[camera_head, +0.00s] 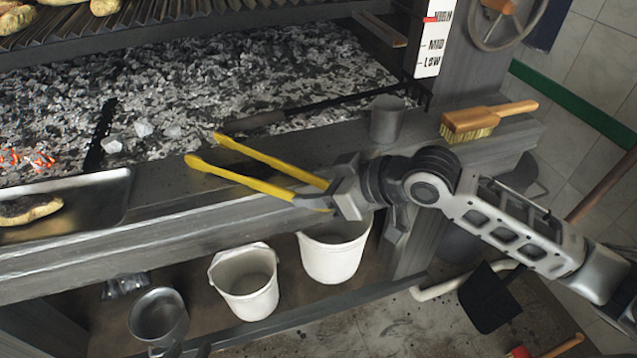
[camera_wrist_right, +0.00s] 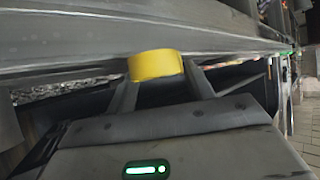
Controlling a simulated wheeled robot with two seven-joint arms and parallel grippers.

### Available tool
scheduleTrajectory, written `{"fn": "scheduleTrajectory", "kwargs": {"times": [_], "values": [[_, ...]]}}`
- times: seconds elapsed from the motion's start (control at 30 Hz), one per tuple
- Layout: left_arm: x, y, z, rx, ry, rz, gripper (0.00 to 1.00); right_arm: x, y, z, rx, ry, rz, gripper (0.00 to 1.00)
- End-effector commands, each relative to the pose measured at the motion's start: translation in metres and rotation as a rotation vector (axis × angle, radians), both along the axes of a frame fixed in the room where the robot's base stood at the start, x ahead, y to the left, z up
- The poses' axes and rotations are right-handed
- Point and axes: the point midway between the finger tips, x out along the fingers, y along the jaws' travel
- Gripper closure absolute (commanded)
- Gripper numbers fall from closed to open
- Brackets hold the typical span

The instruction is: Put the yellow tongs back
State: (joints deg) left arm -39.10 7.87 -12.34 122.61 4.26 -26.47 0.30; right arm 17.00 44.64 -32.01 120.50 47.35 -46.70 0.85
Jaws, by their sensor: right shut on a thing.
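The yellow tongs (camera_head: 255,168) are held by my right gripper (camera_head: 322,197), which is shut on their handle end. Their two arms spread apart and point left, with the tips over the grill's front ledge (camera_head: 150,185) near the ash bed. In the right wrist view a yellow piece of the tongs (camera_wrist_right: 155,66) sits between the fingers of the right gripper (camera_wrist_right: 158,85). I cannot tell if the tongs touch the ledge. My left gripper is not in view.
A brush (camera_head: 485,118) and a metal cup (camera_head: 386,120) stand on the ledge at right. A metal tray (camera_head: 95,190) with food lies at left. Two white buckets (camera_head: 245,282) (camera_head: 335,255) and a metal pot (camera_head: 158,315) are on the shelf below. Coals fill the bed behind.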

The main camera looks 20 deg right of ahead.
Motion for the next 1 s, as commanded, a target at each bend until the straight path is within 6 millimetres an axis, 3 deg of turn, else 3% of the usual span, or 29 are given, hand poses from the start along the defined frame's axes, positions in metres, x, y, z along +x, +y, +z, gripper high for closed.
{"fn": "scheduleTrajectory", "kwargs": {"times": [0.03,0.07,0.27,0.4,0.83,1.0], "values": [[0.000,0.000,0.000,0.000,0.000,0.000,0.64,0.000,0.000,-0.001,-0.001,0.001,0.000,0.56],[0.000,0.000,0.000,0.001,0.000,0.001,0.64,0.000,0.000,-0.001,-0.001,0.001,0.000,0.50],[0.000,0.000,0.000,0.001,0.000,0.000,0.64,0.000,0.000,-0.001,-0.001,0.001,0.000,0.54],[0.000,0.001,0.000,0.002,0.000,0.001,0.64,0.000,0.000,0.000,-0.001,0.001,0.000,0.22],[0.000,0.001,0.000,0.003,-0.001,0.001,0.64,-0.001,-0.002,0.000,-0.003,0.003,0.000,0.22],[0.000,0.001,0.000,0.004,-0.001,0.000,0.64,-0.014,-0.014,0.010,-0.005,0.001,-0.001,0.22]]}}
